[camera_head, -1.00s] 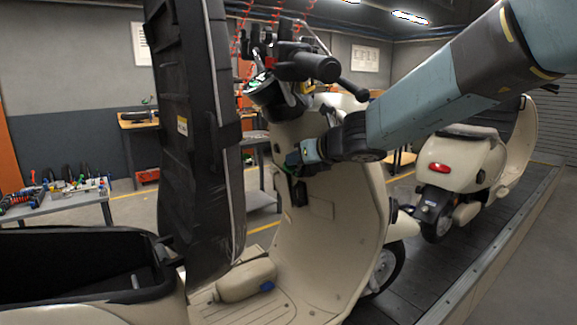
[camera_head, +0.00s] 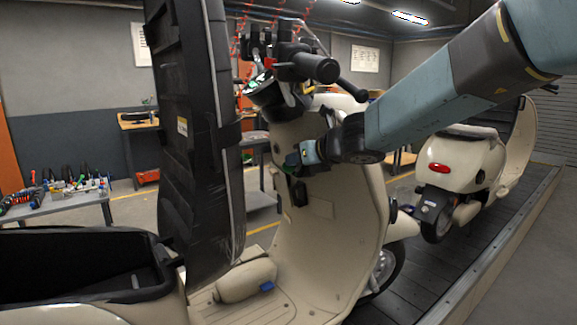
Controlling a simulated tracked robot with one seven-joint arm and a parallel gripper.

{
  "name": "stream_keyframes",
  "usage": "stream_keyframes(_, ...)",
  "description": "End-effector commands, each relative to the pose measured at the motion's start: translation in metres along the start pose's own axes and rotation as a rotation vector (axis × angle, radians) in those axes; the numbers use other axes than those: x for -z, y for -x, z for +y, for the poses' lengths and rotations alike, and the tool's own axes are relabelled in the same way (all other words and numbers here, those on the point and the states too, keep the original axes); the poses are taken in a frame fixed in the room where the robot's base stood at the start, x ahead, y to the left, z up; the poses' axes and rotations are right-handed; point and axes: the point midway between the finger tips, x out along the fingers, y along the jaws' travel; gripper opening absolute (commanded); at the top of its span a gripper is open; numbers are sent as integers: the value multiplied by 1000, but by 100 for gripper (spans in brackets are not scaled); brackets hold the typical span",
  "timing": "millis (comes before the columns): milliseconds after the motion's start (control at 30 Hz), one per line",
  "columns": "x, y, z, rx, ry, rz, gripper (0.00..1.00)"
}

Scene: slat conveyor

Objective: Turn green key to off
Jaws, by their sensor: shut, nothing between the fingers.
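A cream scooter (camera_head: 320,235) stands in front of me with its seat raised. My arm reaches in from the upper right, and my gripper (camera_head: 291,160) is at the inner face of the scooter's front shield, below the handlebar. The gripper is shut, with nothing held between its fingers. A small dark green patch (camera_head: 288,169) shows right at the fingertips and may be the green key. The fingers and wrist largely cover it, so its angle and whether the fingers touch it cannot be told.
The raised black seat (camera_head: 200,140) stands upright left of the gripper. The handlebar (camera_head: 316,67) is above it. A cream bottle (camera_head: 245,281) lies on the footboard. A second scooter (camera_head: 465,165) stands behind on the slat conveyor (camera_head: 465,255). A tool table (camera_head: 60,203) is at left.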

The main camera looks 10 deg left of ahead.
Motion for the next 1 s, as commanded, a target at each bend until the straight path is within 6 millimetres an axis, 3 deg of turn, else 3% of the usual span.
stream_keyframes(33,13,-6,3,-5,-1,24,0)
stream_keyframes(667,14,-6,4,-7,0,24,0)
stream_keyframes(1000,12,9,3,-5,-2,23,0)
